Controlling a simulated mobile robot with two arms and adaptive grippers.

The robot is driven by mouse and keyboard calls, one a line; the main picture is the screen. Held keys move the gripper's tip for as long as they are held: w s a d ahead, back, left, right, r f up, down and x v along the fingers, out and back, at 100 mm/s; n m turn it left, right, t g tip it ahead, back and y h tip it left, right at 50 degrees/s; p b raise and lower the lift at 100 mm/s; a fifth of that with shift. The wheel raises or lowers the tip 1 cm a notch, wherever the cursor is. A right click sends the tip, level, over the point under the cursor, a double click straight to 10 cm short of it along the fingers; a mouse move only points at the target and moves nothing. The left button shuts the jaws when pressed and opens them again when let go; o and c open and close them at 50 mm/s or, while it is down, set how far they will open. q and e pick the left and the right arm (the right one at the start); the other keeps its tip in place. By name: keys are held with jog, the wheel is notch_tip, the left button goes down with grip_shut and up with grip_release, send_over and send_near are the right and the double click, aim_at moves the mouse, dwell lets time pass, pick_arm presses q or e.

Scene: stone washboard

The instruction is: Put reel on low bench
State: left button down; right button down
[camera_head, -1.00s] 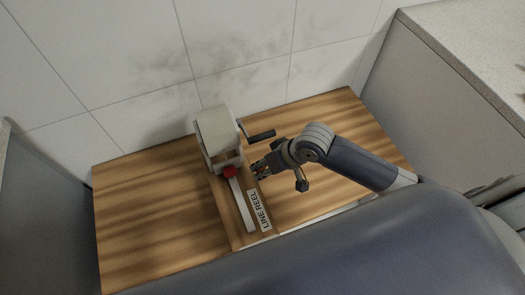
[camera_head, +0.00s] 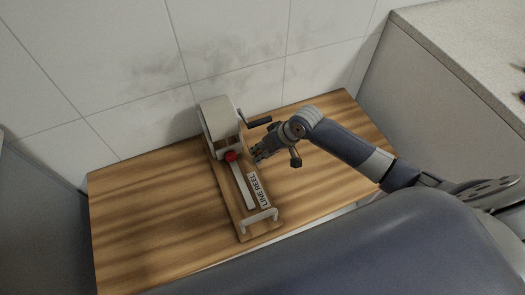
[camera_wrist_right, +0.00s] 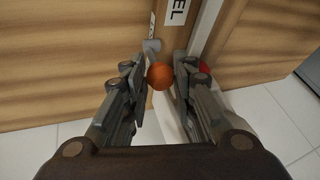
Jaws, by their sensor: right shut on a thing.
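The reel (camera_head: 217,116) has a pale drum, a black crank, a red knob, a white bar, a "LINE REEL" label and a white front handle on a wooden base. It is over the striped wooden low bench (camera_head: 140,220); whether its base touches the top is unclear. My right gripper (camera_head: 258,155) is at the reel's right side, beside the red knob. In the right wrist view, its fingers (camera_wrist_right: 160,82) close around an orange ball-shaped part (camera_wrist_right: 160,76), seemingly of the reel. The reel's label (camera_wrist_right: 176,10) shows beyond. My left gripper is out of view.
A tiled wall (camera_head: 90,60) stands right behind the bench. A grey-topped counter (camera_head: 470,40) stands on the right, and a grey panel (camera_head: 35,220) on the left. The bench's left part is clear.

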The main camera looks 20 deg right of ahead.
jog(key=c, duration=1.5)
grip_release()
jog(key=shift+c, duration=0.2)
jog(key=shift+o, duration=1.1)
jog(key=shift+s, duration=0.1)
jog(key=p+v, duration=0.1)
jog(key=v, duration=1.1)
